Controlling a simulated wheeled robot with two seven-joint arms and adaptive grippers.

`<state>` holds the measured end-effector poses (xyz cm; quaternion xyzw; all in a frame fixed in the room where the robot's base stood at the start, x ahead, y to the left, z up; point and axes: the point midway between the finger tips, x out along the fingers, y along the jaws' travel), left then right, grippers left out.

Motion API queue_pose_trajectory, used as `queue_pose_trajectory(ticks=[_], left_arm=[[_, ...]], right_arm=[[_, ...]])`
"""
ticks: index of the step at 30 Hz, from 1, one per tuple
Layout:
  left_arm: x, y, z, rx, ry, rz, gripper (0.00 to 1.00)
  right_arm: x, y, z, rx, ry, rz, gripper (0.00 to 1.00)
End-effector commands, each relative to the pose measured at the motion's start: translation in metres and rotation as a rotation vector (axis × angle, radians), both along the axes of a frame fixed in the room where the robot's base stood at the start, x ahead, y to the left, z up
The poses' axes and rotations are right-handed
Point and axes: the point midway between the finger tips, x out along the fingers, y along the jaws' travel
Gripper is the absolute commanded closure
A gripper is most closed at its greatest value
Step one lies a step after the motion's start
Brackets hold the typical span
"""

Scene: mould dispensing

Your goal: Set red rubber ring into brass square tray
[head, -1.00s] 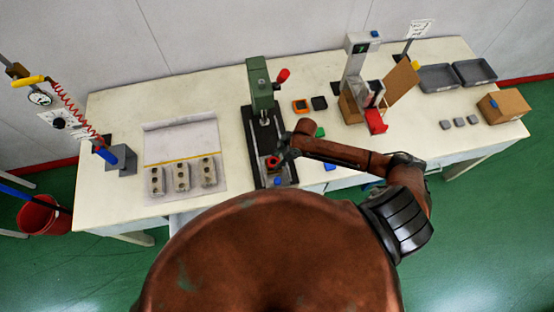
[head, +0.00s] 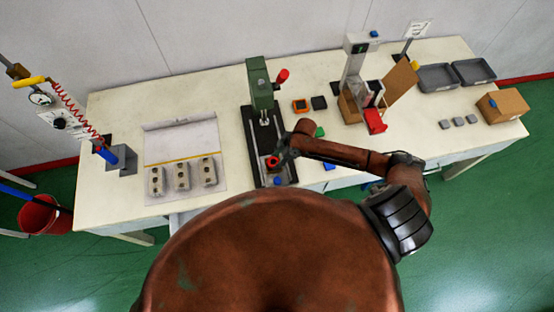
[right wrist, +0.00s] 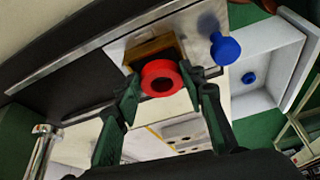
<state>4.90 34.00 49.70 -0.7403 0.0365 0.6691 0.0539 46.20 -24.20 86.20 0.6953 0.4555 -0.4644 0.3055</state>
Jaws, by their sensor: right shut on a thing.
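The red rubber ring (right wrist: 160,78) is between the fingertips of my right gripper (right wrist: 163,84), which is shut on it. The brass square tray (right wrist: 153,50) lies just behind the ring in the right wrist view, and the ring overlaps its near edge in the picture. I cannot tell whether the ring touches the tray. In the head view the red ring (head: 272,162) and my right gripper (head: 279,158) are over the front part of the green press's base (head: 254,150). The brass tray is too small or hidden to make out there. My left gripper is not in view.
The green press (head: 260,85) with a red-ended lever stands behind the gripper. A blue knob (right wrist: 225,48) sticks up beside the tray. Grey moulds (head: 182,178) lie left, an orange square piece (head: 300,106) right. Clear table lies between the press and the moulds.

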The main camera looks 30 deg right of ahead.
Motion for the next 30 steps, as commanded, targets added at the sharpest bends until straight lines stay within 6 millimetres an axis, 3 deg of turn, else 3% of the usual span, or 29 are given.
queue_pose_trajectory(ticks=[26, 27, 30], left_arm=[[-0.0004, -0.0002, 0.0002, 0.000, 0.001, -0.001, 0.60], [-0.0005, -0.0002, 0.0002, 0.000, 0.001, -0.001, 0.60], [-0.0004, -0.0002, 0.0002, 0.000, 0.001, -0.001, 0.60]], right_arm=[[0.0000, -0.0001, -0.0074, 0.000, 0.000, 0.000, 0.84], [-0.0001, -0.0001, -0.0075, 0.000, 0.000, 0.000, 0.60], [-0.0003, -0.0001, -0.0077, 0.000, 0.001, 0.000, 0.54]])
